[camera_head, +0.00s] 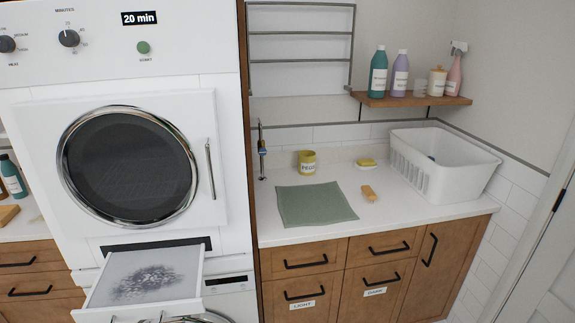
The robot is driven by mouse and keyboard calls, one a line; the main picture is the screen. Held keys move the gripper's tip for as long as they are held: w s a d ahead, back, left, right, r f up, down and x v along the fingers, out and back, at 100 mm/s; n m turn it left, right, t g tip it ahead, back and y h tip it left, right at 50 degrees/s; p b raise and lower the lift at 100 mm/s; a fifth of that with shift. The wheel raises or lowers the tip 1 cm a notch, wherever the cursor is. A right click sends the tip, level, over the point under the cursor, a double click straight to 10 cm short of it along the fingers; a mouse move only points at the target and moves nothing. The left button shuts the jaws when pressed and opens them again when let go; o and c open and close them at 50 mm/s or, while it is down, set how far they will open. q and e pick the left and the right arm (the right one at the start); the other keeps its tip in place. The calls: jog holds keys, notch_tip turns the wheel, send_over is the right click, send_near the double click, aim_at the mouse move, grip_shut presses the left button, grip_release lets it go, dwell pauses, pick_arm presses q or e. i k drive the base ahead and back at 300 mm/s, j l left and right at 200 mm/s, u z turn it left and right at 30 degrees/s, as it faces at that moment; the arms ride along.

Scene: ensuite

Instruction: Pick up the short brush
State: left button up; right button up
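A small tan wooden piece with a paler end, which looks like the short brush (369,193), lies on the white countertop (420,200). It lies to the right of a green cloth (315,204) and in front of a yellow sponge (366,162); its bristles are too small to make out. Nothing is touching it. Neither of my grippers shows in the head view.
A white basket (440,165) stands on the counter's right, and a yellow tin (307,162) stands behind the cloth. A wall shelf (412,101) with bottles hangs above. The dryer's lint drawer (205,285) sticks out at left. The counter's front strip is clear.

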aim_at(368, 193)
jog(key=u, duration=1.2)
jog(key=z, duration=1.65)
jog(key=u, duration=1.1)
jog(key=i+l+z, duration=0.15)
jog(key=i, duration=0.2)
